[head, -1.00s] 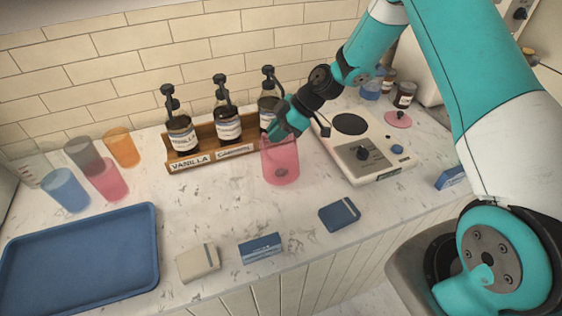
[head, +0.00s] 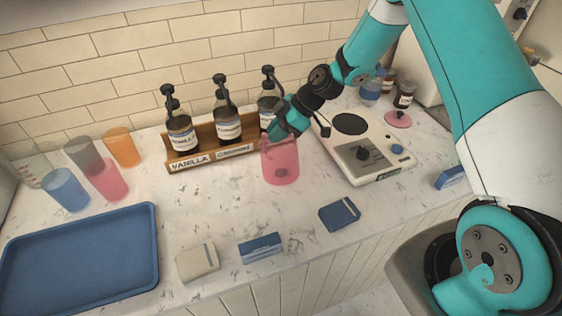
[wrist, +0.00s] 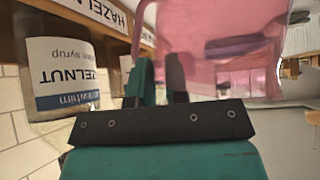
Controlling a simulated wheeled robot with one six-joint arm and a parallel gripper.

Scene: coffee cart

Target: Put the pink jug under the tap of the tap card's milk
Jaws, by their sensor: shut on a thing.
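The pink jug (head: 281,165) is see-through and stands upright in front of the right end of the syrup rack in the head view. My gripper (head: 275,132) is at its upper back rim and shut on it. In the wrist view the jug (wrist: 222,48) fills the upper right, and my gripper's fingers (wrist: 160,85) close on its pink handle (wrist: 141,38). I cannot tell whether the jug's base touches the counter. No milk tap and no tap card can be made out in these views.
A wooden rack (head: 193,165) holds pump syrup bottles behind. A white appliance (head: 374,175) with a dial stands right of the jug. Several cups and a blue tray (head: 80,290) are at left. Small boxes (head: 260,248) lie in front.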

